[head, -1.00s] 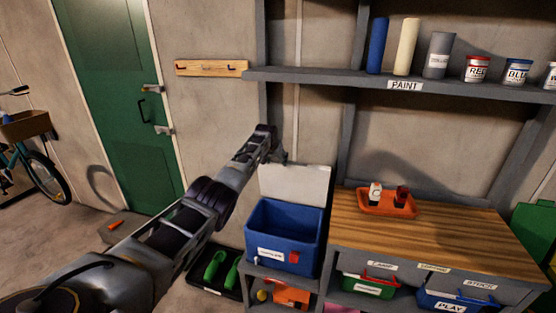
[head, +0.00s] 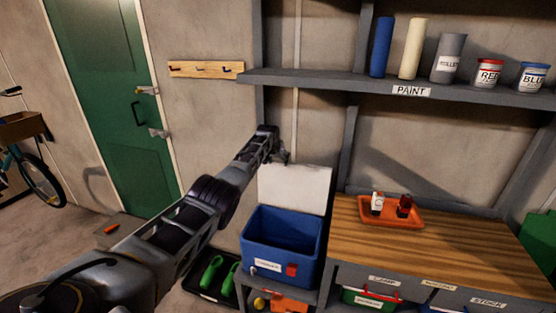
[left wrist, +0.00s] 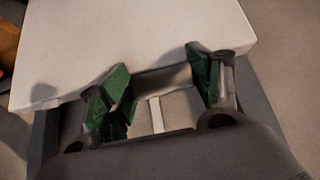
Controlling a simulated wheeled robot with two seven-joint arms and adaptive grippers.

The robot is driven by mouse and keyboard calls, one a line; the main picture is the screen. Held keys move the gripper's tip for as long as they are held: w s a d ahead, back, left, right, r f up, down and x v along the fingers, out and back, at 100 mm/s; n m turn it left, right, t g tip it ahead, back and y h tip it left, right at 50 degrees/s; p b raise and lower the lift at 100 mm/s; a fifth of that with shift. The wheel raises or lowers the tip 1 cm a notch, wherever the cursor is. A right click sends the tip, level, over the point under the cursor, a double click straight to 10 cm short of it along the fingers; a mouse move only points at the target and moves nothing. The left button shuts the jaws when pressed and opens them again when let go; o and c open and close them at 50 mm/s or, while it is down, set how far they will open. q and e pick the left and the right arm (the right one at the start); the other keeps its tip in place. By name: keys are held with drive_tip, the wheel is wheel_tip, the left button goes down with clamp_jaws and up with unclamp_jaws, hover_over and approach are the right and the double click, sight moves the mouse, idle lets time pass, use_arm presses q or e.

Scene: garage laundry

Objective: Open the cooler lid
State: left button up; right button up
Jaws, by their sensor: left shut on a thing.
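The blue cooler (head: 282,247) stands on a low shelf left of the wooden bench, its dark inside visible from above. Its white lid (head: 298,188) is raised, standing roughly upright behind the tub. The pale lid (left wrist: 130,45) also fills much of the left wrist view. My left gripper (head: 282,158) is at the lid's upper left corner. In the left wrist view, the green-padded fingers of my left gripper (left wrist: 158,98) are spaced apart at the lid's edge, shut on the lid. The exact contact is hard to see. My right gripper is not in view.
The wooden bench (head: 440,245) stands right of the cooler, with an orange tray (head: 398,221) holding small bottles. A paint shelf (head: 300,80) runs above. The green door (head: 115,110) is at left.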

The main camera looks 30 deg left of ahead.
use_arm(q)
drive_tip(key=o, duration=1.1)
drive_tip(key=shift+s+d+f, duration=0.1)
drive_tip(key=shift+f, duration=0.35)
drive_tip(key=shift+c, duration=0.2)
drive_tip(key=o, duration=0.4)
drive_tip(key=shift+w, duration=0.25)
drive_tip(key=shift+r, duration=0.15)
drive_tip(key=shift+s+r, duration=0.1)
drive_tip(key=shift+r, duration=0.15)
drive_tip(key=shift+v, duration=0.85)
drive_tip(key=v, duration=0.9)
drive_tip(key=shift+s+r, duration=0.25)
drive_tip(key=shift+r, duration=0.05)
drive_tip(key=shift+d, duration=0.1)
